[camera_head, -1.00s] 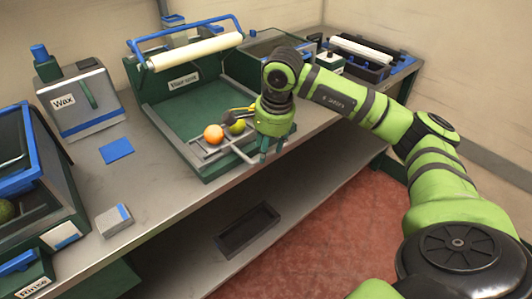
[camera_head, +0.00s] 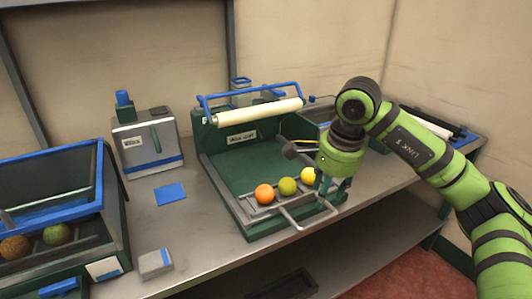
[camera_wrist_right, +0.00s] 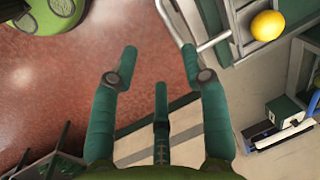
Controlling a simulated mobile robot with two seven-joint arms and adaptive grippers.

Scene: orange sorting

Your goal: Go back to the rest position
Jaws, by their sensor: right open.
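My right gripper (camera_head: 332,190) hangs fingers-down at the front right of the green tray station (camera_head: 236,168), by its metal handle (camera_head: 303,224). In the right wrist view its fingers (camera_wrist_right: 155,75) are spread with nothing between them; the floor and table edge show beyond. An orange fruit (camera_head: 264,194), a green fruit (camera_head: 287,186) and a yellow fruit (camera_head: 308,175) sit in a row at the tray's front. The yellow one, close beside the gripper in the head view, also shows in the right wrist view (camera_wrist_right: 268,25). My left gripper is not in view.
A rinse bin (camera_head: 112,205) at the left holds a brown fruit (camera_head: 14,247) and a green fruit (camera_head: 57,234). A wax box (camera_head: 148,146), a blue pad (camera_head: 170,194) and a small grey block (camera_head: 155,263) stand between. A black-and-blue unit (camera_head: 462,140) is behind my right arm.

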